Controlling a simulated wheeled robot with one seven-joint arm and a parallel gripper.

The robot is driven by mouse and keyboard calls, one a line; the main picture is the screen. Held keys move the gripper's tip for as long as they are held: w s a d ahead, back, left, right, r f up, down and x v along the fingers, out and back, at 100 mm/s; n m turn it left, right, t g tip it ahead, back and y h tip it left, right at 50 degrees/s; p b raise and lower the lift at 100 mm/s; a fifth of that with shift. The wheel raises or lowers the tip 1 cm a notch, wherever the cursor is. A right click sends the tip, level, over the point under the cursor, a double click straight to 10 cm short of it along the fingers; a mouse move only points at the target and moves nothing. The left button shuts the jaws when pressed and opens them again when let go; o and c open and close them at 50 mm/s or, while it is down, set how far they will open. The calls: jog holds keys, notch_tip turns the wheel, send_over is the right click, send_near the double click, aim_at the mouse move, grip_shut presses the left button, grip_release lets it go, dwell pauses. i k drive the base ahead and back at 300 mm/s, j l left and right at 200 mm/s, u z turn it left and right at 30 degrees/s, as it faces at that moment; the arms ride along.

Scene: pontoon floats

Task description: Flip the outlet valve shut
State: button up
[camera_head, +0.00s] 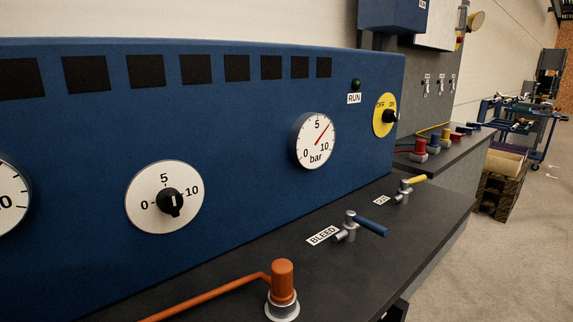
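A small valve (403,192) with a yellow lever (417,179) stands on the dark bench at the right of the head view. The label (381,200) beside it is small and hard to read, and may say OUT. The yellow lever points to the right, away from the label. Nearer, a second valve (349,226) with a blue lever (371,224) stands by a label BLEED (322,235). Its lever points right and towards the bench's front edge. My gripper is not in view.
The blue panel (250,130) rises behind the bench (300,262), with a bar gauge (315,141), a black-knob dial (165,197) and a yellow OFF/ON switch (384,115). An orange fitting (282,285) with a pipe stands nearest.

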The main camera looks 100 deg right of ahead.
aim_at(403, 184)
jog(key=k+l, duration=0.2)
jog(key=k, duration=0.25)
jog(key=k+l, duration=0.15)
jog(key=k, duration=0.25)
jog(key=k+l, duration=0.2)
jog(key=k, duration=0.25)
jog(key=k+l, duration=0.15)
jog(key=k, duration=0.25)
